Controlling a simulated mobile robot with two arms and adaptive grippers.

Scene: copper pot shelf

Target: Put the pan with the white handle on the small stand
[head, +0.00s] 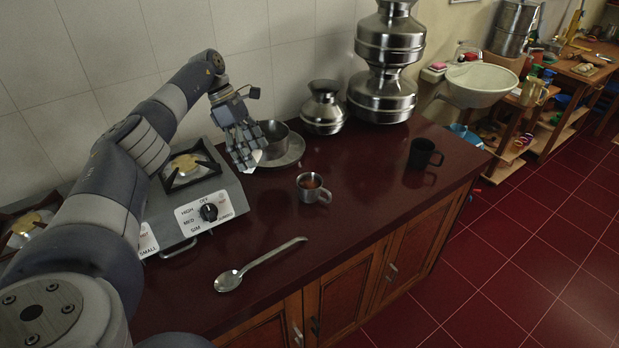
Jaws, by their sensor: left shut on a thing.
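A grey metal pan (274,140) is at the back of the dark red counter, right of the stove. A small white piece, seemingly its white handle (254,157), shows at my left gripper's fingertips. My left gripper (245,155) reaches in from above left and is shut on the pan at its handle side; its fingers hide most of the handle. A round, shallow metal piece (294,153), possibly the small stand, shows under and around the pan. I cannot tell whether the pan rests on it or hangs just above. My right gripper is not in view.
A two-burner stove (221,190) stands left of the pan. A metal cup (312,189), a ladle (232,279) and a black mug (423,153) are on the counter. Metal pots (324,108) stand behind at right. The counter's front right is clear.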

